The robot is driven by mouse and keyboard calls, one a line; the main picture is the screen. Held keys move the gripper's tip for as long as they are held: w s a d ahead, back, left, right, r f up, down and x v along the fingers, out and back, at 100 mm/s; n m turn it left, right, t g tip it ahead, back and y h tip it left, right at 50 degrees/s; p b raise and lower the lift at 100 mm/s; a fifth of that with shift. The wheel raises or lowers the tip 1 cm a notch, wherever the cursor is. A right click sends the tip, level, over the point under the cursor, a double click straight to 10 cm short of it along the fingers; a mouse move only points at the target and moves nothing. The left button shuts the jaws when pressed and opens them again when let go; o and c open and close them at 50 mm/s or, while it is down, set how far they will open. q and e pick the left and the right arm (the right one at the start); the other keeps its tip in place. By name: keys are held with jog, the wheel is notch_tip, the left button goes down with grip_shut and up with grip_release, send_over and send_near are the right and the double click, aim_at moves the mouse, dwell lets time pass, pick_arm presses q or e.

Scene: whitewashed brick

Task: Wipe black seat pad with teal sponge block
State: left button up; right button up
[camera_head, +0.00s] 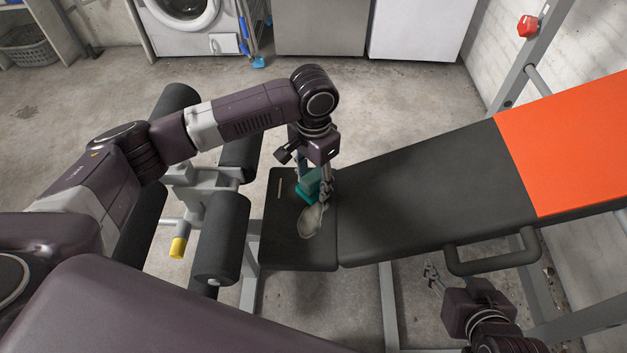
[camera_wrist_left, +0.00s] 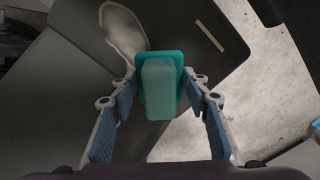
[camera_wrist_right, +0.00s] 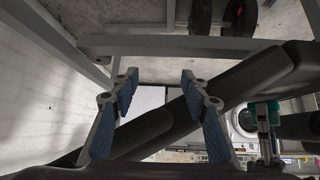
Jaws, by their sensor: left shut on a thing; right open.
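The black seat pad (camera_head: 285,252) is the short pad at the left end of the bench. A pale grey smear (camera_head: 312,220) lies on it near its right edge, and also shows in the left wrist view (camera_wrist_left: 124,28). My left gripper (camera_head: 316,178) is shut on the teal sponge block (camera_head: 308,188), over the pad just behind the smear. In the left wrist view the sponge (camera_wrist_left: 160,85) sits between the fingers, its darker teal face toward the pad. Whether it touches the pad I cannot tell. My right gripper (camera_head: 435,277) is open and empty, low beside the bench.
A thin pale strip (camera_head: 280,188) lies on the pad. The long black backrest (camera_head: 435,195) with an orange end (camera_head: 570,145) adjoins it on the right. Black foam rollers (camera_head: 221,240) stand to its left. A bench handle (camera_head: 492,262) is near my right gripper.

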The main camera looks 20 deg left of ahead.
pick_arm(q)
jog(key=shift+f, duration=0.95)
pick_arm(e)
jog(key=shift+s+d+f+g, duration=0.15)
jog(key=shift+s+f+g, duration=0.2)
jog(key=shift+s, duration=0.2)
jog(key=shift+d, duration=0.1)
